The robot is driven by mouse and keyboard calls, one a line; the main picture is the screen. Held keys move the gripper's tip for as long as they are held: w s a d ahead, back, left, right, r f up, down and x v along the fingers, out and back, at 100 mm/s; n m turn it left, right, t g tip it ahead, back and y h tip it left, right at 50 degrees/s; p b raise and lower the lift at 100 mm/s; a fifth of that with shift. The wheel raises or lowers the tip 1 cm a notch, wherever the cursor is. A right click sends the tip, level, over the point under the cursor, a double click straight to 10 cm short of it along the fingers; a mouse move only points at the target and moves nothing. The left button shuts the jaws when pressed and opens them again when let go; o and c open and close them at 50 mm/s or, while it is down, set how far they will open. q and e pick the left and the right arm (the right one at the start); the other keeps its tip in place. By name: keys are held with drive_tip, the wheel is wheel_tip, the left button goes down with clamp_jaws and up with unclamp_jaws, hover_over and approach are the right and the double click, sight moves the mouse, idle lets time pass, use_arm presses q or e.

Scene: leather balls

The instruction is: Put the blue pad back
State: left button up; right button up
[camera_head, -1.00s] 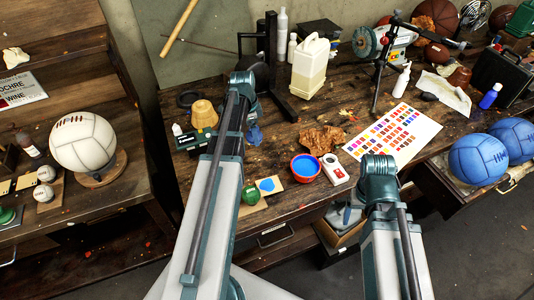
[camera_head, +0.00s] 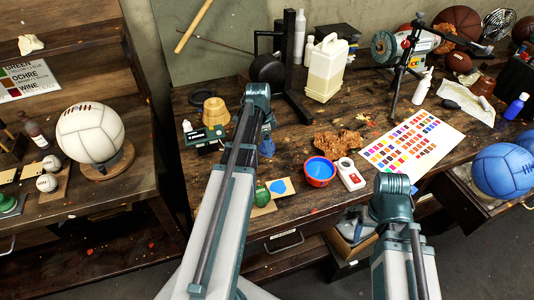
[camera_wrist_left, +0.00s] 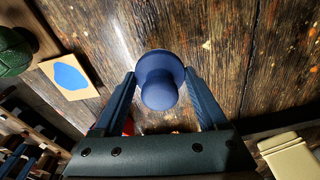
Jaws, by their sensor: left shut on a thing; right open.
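The blue pad (camera_wrist_left: 160,88), round with a wide disc and a knob, is between the fingers of my left gripper (camera_wrist_left: 161,92) in the left wrist view. That gripper is shut on it, above the wooden bench. In the head view the pad (camera_head: 267,147) is small and partly hidden by my left arm. A card with a blue paint patch (camera_head: 283,187) lies on the bench nearer me, beside a green pad (camera_head: 262,196). They also show at the left wrist view's upper left, the card (camera_wrist_left: 69,77) and the green pad (camera_wrist_left: 14,52). My right gripper (camera_head: 354,224) is open near the bench front.
A yellow pot (camera_head: 215,110) and dark green box (camera_head: 203,137) stand left. A colour chart (camera_head: 412,142) lies further right.

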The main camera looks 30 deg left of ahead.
use_arm(q)
wheel_tip(320, 180, down, 4)
drive_tip(key=b, duration=0.3)
drive_tip(key=shift+r, duration=0.25)
drive_tip(key=o, duration=1.1)
drive_tip(key=r+p, duration=0.8)
drive_tip(key=a+r+p, duration=0.1)
drive_tip(key=r+p, duration=0.3)
drive_tip(key=shift+s+a, duration=0.1)
drive_tip(key=shift+s, duration=0.3)
